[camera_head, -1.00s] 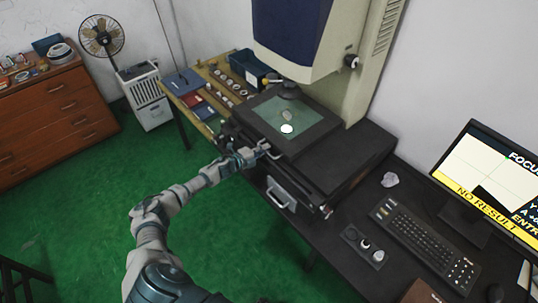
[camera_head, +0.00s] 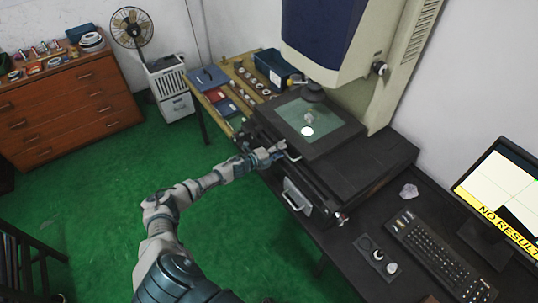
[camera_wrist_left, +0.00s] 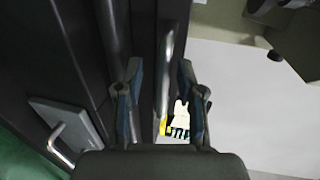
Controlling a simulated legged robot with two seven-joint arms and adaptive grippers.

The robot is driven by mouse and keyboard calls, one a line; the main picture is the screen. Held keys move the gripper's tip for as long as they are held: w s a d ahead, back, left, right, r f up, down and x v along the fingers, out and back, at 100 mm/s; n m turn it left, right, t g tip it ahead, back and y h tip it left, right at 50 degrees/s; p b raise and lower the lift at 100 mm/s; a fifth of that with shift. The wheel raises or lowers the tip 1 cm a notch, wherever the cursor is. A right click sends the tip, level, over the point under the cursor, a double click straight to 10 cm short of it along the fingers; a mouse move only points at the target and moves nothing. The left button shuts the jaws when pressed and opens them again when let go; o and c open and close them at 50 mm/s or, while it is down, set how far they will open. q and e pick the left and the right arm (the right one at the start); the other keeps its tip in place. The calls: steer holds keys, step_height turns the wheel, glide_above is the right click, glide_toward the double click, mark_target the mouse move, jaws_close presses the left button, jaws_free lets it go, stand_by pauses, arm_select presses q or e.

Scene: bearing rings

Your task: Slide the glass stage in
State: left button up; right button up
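The glass stage is a greenish glass plate (camera_head: 328,121) in a dark frame under the measuring machine's head. A bright spot and a small round part lie on the glass. A metal handle (camera_head: 293,154) sticks out at the stage's front left edge; it also shows as a grey bar in the left wrist view (camera_wrist_left: 167,50). My left gripper (camera_head: 279,152) is at this handle. In the wrist view its two fingers (camera_wrist_left: 160,80) are apart, with the bar between and just beyond them; clear gaps show on both sides. My right gripper is not in view.
The machine's blue and beige head (camera_head: 325,35) hangs over the stage. A second handle on a grey plate (camera_head: 297,196) sits lower on the front. A keyboard (camera_head: 435,255) and monitor (camera_head: 505,200) stand at the right. A wooden bench with rings (camera_head: 245,80) lies behind left. Green floor is clear.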

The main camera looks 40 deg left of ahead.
arm_select(q)
steer(key=v, duration=1)
steer(key=shift+s+a, duration=0.2)
steer(key=shift+a, duration=0.05)
